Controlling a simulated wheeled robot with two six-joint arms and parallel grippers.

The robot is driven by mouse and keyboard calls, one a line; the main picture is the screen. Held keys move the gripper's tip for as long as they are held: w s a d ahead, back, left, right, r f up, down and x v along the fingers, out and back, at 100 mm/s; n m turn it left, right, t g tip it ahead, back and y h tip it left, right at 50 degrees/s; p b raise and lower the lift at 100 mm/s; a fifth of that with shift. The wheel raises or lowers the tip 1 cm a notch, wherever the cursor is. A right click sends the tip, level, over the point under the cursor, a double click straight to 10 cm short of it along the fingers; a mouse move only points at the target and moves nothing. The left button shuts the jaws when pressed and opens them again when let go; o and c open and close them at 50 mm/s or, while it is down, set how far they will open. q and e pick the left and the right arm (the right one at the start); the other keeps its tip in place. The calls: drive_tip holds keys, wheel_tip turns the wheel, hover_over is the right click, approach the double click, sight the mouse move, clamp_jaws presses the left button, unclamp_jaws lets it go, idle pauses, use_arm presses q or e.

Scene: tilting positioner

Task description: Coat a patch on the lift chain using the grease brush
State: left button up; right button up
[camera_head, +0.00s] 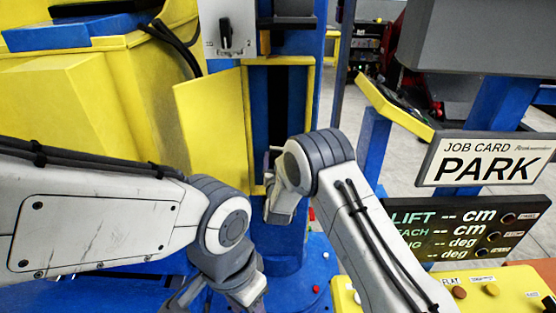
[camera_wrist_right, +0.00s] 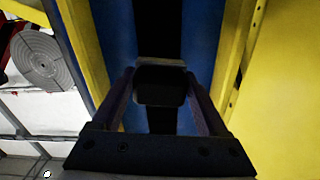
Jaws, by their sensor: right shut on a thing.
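My right gripper (camera_head: 272,188) reaches into the open hatch of the blue column. In the right wrist view its two fingers (camera_wrist_right: 161,82) are shut on a dark block, which I take to be the grease brush (camera_wrist_right: 160,88). A lighter edge runs along the far end of the block; its bristles cannot be made out. Beyond it, a dark vertical strip, where the lift chain (camera_wrist_right: 153,28) runs, shows between blue walls; it also shows in the head view (camera_head: 277,105). Links and any grease are too dark to see. My left gripper (camera_head: 215,295) is low, its fingertips partly cut off.
A yellow hatch door (camera_head: 212,130) stands open left of the column. Right are a yellow-edged arm (camera_head: 393,107), a PARK job card (camera_head: 488,162), a display with dashes (camera_head: 455,225) and a yellow button panel (camera_head: 480,292). A grey switch box (camera_head: 228,30) sits above.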

sight(278, 116)
drive_tip(key=shift+w+b, duration=0.8)
drive_tip(key=shift+w, duration=0.25)
drive_tip(key=shift+r, duration=0.15)
drive_tip(key=shift+s+r+p, duration=0.1)
drive_tip(key=shift+r+p, duration=0.5)
drive_tip(key=shift+r, duration=1.1)
drive_tip(key=shift+w+r+p, duration=0.2)
drive_tip(key=shift+r+p, duration=0.85)
drive_tip(key=shift+r, duration=3.1)
drive_tip(key=shift+r+p, duration=0.45)
drive_tip(key=shift+r, duration=1.1)
drive_tip(key=shift+s+f+b, duration=0.2)
drive_tip(key=shift+f+b, duration=0.1)
drive_tip(key=shift+b, duration=0.25)
wheel_tip(278, 116, down, 15)
drive_tip(key=b, duration=1.5)
drive_tip(key=shift+w+r, duration=0.15)
